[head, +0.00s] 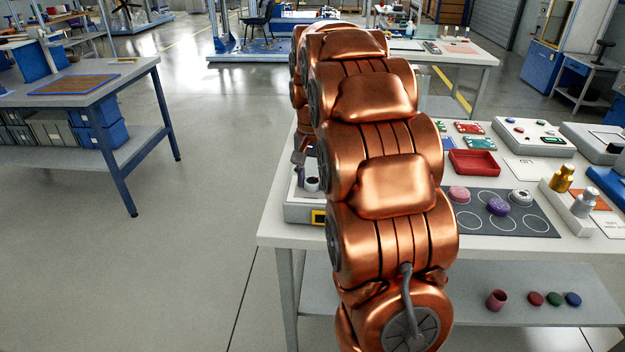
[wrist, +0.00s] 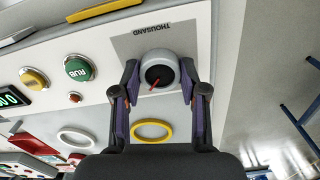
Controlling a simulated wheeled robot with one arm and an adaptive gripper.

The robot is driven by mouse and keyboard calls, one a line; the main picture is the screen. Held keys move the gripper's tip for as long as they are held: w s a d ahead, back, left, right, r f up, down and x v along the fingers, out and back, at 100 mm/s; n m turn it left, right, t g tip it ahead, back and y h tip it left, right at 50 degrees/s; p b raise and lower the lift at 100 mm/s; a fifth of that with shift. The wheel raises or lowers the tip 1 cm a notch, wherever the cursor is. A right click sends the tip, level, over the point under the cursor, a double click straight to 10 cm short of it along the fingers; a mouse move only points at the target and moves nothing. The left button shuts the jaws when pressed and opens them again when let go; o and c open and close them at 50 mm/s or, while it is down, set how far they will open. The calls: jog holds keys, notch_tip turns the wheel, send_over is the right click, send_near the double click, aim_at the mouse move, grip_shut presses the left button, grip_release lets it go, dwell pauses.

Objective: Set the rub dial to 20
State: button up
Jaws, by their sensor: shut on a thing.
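In the wrist view the dial (wrist: 147,58) is a round grey knob with a dark face and a red pointer, on a white panel (wrist: 60,50) beside the printed word THOUSAND. The pointer slants to the lower left in the picture. I cannot read a scale around it. The two purple-and-black fingers of my gripper (wrist: 160,76) are shut on the dial's sides. A green button marked RUB (wrist: 78,68) is left of the dial. In the head view my copper arm hides most of the panel's box (head: 298,213) at the table's left end.
Left of the RUB button are a yellow button (wrist: 33,79) and a dark display (wrist: 10,98) with green digits, partly cut off. A yellow ring (wrist: 151,122) and a white ring (wrist: 75,129) lie nearby. The table's right side holds a red tray (head: 474,170) and a dark mat (head: 520,225).

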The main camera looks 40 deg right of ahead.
aim_at(312, 181)
jog(key=m, duration=0.4)
jog(key=shift+r+m, duration=0.1)
jog(key=shift+m, duration=0.2)
jog(key=shift+m+p, duration=0.35)
jog(key=shift+m, duration=1.95)
jog(key=o, duration=1.1)
jog(key=shift+o, duration=0.2)
notch_tip(312, 181, up, 12)
jog(key=shift+a, duration=0.1)
